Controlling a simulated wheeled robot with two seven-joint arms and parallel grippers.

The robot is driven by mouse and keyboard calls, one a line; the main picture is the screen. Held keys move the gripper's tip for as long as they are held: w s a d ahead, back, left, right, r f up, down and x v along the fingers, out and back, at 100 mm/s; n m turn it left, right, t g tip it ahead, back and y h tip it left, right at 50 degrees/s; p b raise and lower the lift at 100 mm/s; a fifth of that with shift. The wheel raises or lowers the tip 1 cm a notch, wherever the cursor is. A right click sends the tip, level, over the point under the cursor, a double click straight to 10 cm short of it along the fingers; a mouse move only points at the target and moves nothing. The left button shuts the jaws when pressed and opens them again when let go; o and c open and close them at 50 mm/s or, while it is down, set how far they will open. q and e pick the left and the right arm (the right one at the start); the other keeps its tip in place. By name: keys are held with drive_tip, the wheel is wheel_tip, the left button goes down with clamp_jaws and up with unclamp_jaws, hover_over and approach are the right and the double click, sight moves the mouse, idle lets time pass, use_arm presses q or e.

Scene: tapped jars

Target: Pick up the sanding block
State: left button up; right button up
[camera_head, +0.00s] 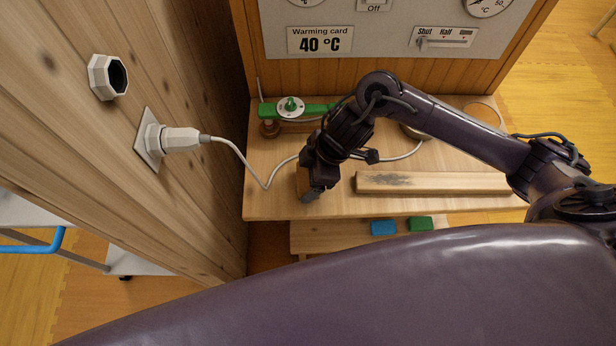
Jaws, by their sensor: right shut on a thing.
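My right gripper (314,186) points down over the left front part of the wooden worktop (265,203). It is shut on the sanding block (302,179), a small brown block of which only the left side shows. The gripper's dark fingers hide the rest of the block. I cannot tell whether the block touches the worktop. My left gripper is not in view.
A wooden bar (440,183) with a dark scuffed patch lies right of the gripper. A green lever (290,107) and a white cable (240,153) are behind and left. Blue (383,228) and green (420,224) blocks sit on a lower shelf. A wooden wall (200,80) stands left.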

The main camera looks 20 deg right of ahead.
wheel_tip(320, 180, up, 18)
drive_tip(key=p, duration=0.4)
drive_tip(key=shift+p, duration=0.4)
